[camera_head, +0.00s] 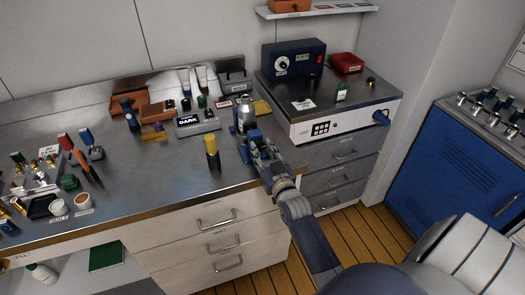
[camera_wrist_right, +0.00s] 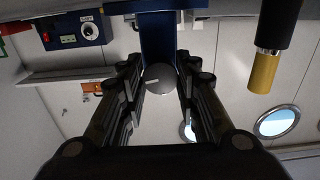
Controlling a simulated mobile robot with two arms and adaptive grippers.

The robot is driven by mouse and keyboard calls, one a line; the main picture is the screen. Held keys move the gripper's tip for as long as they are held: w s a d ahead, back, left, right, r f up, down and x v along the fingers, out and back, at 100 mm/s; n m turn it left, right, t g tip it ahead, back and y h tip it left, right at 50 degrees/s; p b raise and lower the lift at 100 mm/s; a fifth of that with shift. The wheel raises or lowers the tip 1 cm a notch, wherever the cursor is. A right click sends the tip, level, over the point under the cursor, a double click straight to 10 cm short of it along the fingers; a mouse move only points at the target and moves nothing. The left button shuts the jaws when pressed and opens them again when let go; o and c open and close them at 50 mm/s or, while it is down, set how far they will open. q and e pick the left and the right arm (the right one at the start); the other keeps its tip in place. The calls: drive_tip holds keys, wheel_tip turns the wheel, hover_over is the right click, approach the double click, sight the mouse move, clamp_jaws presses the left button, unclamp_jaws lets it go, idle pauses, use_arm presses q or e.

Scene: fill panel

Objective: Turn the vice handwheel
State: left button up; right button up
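The vice (camera_head: 245,113), grey metal and blue, stands near the front right of the metal workbench, partly hidden by my right arm. In the right wrist view its blue body (camera_wrist_right: 158,35) comes down from the top. A round grey handwheel (camera_wrist_right: 160,79) with a pale mark shows below it. My right gripper (camera_head: 256,143) is at the front of the vice. In the right wrist view its fingers (camera_wrist_right: 160,92) are apart, one on each side of the handwheel. I cannot tell whether they touch its rim. My left gripper is not in view.
A yellow-and-dark upright cylinder (camera_head: 212,153) stands close to the left of my right gripper. A DARK sign box (camera_head: 197,124) and small bottles are behind. A blue dial box (camera_head: 293,60) is on the right counter.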

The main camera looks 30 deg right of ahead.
drive_tip(key=shift+r+m+p, duration=0.1)
drive_tip(key=shift+m+p, duration=0.35)
drive_tip(key=shift+m, duration=1.55)
drive_tip(key=o, duration=1.1)
drive_tip(key=shift+c, duration=0.2)
drive_tip(key=shift+s+a, duration=0.1)
drive_tip(key=v, duration=1.1)
drive_tip(key=shift+s, duration=0.35)
